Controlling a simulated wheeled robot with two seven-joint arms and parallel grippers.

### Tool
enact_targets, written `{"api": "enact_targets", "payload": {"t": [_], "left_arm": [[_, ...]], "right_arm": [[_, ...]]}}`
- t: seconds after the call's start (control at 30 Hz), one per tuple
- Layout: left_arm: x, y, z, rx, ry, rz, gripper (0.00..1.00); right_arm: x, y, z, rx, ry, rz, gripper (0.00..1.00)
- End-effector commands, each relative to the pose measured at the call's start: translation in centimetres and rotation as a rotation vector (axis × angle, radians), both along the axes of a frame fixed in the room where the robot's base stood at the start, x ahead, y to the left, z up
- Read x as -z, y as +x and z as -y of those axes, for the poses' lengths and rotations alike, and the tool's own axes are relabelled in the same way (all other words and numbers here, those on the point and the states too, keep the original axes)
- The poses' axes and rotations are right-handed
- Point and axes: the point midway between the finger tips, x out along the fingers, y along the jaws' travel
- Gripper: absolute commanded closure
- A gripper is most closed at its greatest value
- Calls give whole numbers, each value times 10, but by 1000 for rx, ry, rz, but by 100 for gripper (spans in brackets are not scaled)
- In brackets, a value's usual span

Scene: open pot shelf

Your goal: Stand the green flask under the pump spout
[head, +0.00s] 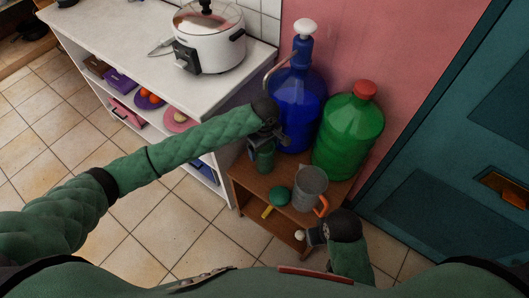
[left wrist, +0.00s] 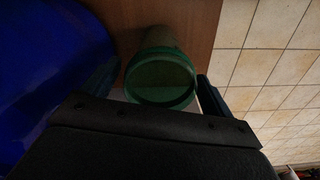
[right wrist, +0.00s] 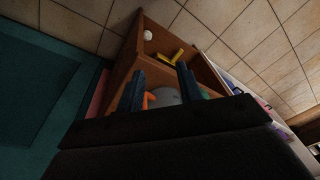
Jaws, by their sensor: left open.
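The green flask (head: 264,158) stands on the left end of the brown shelf's top, beside the blue bottle (head: 298,110). The blue bottle carries a white-topped pump (head: 304,30), whose curved spout (head: 272,70) reaches left, toward the flask's side. My left gripper (head: 262,138) is open at the flask; the flask's round rim (left wrist: 160,92) shows close ahead in the left wrist view, with a dark finger at its right. I cannot tell whether the fingers touch it. My right gripper (right wrist: 162,88) is open and empty, low near the shelf's front.
A green bottle with a red cap (head: 349,135) stands right of the blue one. A grey jug (head: 311,182) with an orange handle and a green round thing (head: 279,196) are in front. A yellow piece (head: 267,212) and white ball (head: 300,235) lie lower. A white counter (head: 125,45) stands left.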

Motion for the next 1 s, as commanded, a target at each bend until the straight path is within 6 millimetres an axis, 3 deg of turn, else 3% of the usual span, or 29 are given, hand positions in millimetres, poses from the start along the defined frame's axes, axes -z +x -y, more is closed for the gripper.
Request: {"api": "enact_targets", "payload": {"t": [0.2,0.33,1.0], "left_arm": [[-30,1,1,0,-1,2,14],[-39,0,1,1,0,1,14],[-41,-2,2,8,-6,1,14]], "right_arm": [[-20,-9,0,4,8,0,64],[-27,-15,0,4,9,-6,64],[-27,-9,2,3,5,2,64]]}}
